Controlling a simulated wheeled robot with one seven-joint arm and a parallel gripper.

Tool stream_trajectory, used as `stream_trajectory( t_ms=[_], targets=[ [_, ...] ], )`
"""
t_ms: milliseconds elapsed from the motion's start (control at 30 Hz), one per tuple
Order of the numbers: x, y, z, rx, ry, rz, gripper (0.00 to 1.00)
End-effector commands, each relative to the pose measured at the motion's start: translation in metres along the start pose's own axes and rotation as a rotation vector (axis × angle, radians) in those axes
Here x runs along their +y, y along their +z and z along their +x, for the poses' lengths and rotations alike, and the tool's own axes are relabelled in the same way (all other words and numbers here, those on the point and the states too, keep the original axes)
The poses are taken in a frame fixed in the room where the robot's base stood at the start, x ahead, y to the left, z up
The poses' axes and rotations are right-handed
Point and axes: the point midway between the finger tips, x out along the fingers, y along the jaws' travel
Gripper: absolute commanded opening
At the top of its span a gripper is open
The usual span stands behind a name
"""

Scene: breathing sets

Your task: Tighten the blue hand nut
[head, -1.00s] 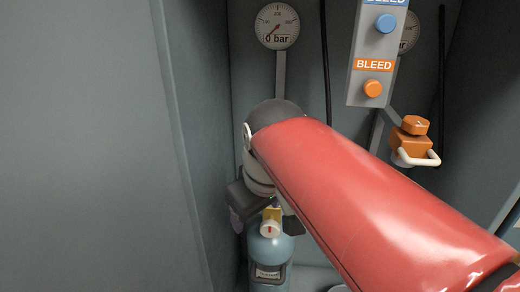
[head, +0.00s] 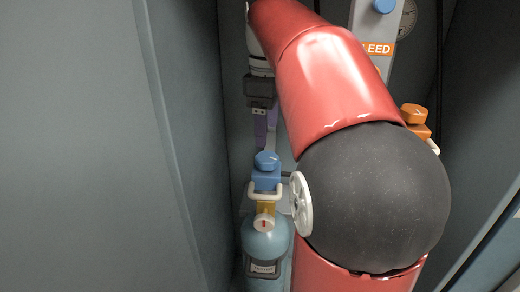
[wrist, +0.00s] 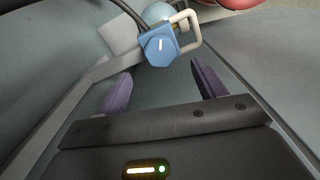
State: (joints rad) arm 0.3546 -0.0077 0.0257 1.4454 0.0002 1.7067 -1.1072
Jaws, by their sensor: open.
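The blue hand nut (head: 267,160) sits on top of a blue block at the neck of the blue cylinder (head: 262,242). A cream loop handle (head: 266,193) is attached below it. My gripper (head: 265,143) points down just above the nut in the head view, with its purple fingers apart. In the wrist view the nut (wrist: 158,47) has a white mark and lies beyond the fingertips, sideways between them. My gripper (wrist: 161,72) is open and empty there, and nothing touches the nut visibly.
A white handwheel (head: 300,203) is right of the cylinder, close to my arm. An orange hand nut (head: 413,113) and a grey panel with an orange BLEED label (head: 378,48) are at the right, partly covered by my arm. Cabinet walls are close on both sides.

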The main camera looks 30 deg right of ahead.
Motion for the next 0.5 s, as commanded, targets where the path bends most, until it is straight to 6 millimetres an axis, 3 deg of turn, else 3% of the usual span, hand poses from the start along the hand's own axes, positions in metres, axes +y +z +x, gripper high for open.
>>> stream_trajectory(
  t_ms=[300,500],
  targets=[
    [-0.001,0.000,0.052,0.000,0.000,0.003,0.69],
    [-0.001,0.000,0.067,0.001,0.001,0.003,0.69]
  ],
)
